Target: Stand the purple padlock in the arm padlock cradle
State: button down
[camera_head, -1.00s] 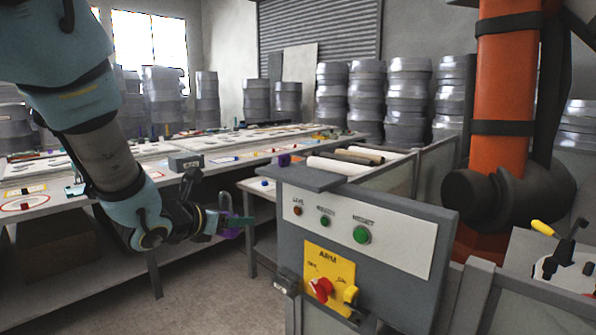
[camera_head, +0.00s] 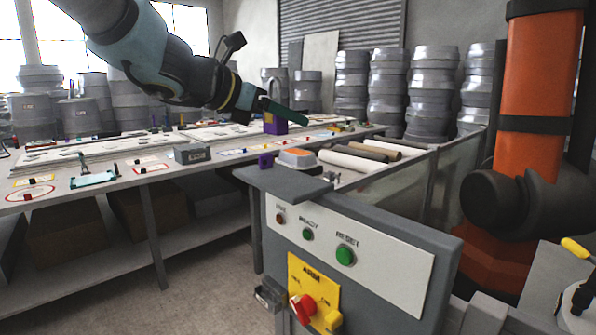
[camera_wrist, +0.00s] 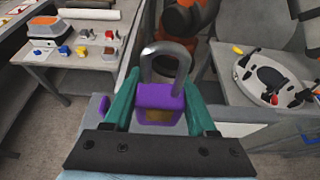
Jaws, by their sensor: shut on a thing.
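The purple padlock (camera_head: 275,125) is in my gripper (camera_head: 284,108), its grey shackle pointing up. In the wrist view the padlock (camera_wrist: 160,97) sits upright between the two teal fingers of my gripper (camera_wrist: 161,78), which are shut on its body. My gripper holds it in the air, above and behind the grey control panel in the head view. A small purple piece (camera_head: 265,160) shows at the panel's back left; I cannot tell whether it is the arm padlock cradle. A small grey holder (camera_head: 268,297) is beside the yellow ARM plate (camera_head: 314,288).
The control panel (camera_head: 390,255) has a grey ledge (camera_head: 287,183) on top and a red knob on the ARM plate. A long worktable (camera_head: 110,180) with small parts runs behind. An orange column (camera_head: 540,90) stands right. A side table (camera_wrist: 265,78) holds a round mould.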

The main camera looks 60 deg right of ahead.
aim_at(289, 181)
jog(key=f, duration=0.9)
jog(key=shift+s+d+f, duration=0.2)
jog(key=shift+d+f, duration=0.15)
jog(key=shift+d, duration=0.05)
jog(key=shift+f, duration=0.15)
jog(key=shift+c, duration=1)
grip_release()
jog(key=shift+a+r, duration=0.1)
jog(key=shift+r, duration=0.1)
jog(key=b+v, duration=0.2)
jog(key=v, duration=0.9)
jog(key=shift+w+a, duration=0.2)
jog(key=shift+a, duration=0.15)
jog(key=shift+r, duration=0.15)
